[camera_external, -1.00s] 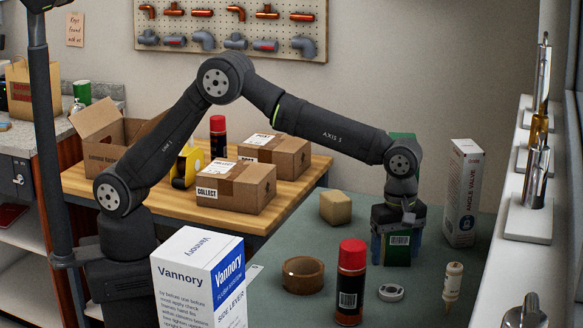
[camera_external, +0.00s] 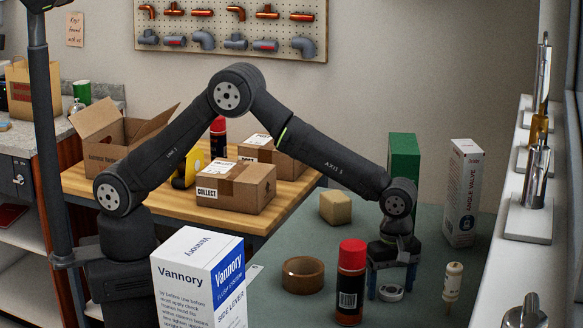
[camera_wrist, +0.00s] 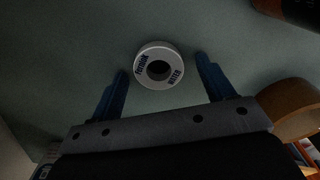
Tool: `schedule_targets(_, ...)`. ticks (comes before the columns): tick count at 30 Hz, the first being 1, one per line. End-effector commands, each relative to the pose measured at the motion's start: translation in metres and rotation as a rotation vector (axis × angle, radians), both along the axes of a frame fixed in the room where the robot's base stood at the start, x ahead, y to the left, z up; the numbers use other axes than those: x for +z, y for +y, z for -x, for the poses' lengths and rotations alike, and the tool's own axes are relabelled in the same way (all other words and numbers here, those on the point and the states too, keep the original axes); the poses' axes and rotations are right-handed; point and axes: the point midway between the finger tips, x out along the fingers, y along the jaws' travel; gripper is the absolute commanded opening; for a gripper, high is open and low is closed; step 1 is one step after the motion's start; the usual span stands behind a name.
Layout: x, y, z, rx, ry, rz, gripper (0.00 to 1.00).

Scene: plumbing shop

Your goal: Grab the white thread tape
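The white thread tape (camera_external: 391,292) is a small white roll lying flat on the grey-green table. In the wrist view the tape (camera_wrist: 159,66) shows dark lettering and a dark centre hole, and sits between the lines of my two blue fingers, a little beyond their tips. My gripper (camera_external: 392,284) points down over the tape, with a finger on either side of it. In the wrist view my gripper (camera_wrist: 161,66) is open, with clear gaps between the tape and both fingers.
A red-capped black can (camera_external: 350,285) stands close left of my gripper. A green box (camera_external: 404,160), an angle valve box (camera_external: 462,195) and a tan block (camera_external: 335,207) stand behind.

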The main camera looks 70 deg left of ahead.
Motion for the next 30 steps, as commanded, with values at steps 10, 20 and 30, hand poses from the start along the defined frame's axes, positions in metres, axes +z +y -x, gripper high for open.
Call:
schedule_targets(10,0.001,0.000,0.000,0.000,0.000,0.000,0.27)
schedule_targets(20,0.023,-0.001,-0.001,0.000,-0.004,0.003,0.27)
schedule_targets(30,0.086,0.000,0.000,0.000,-0.002,0.001,0.27)
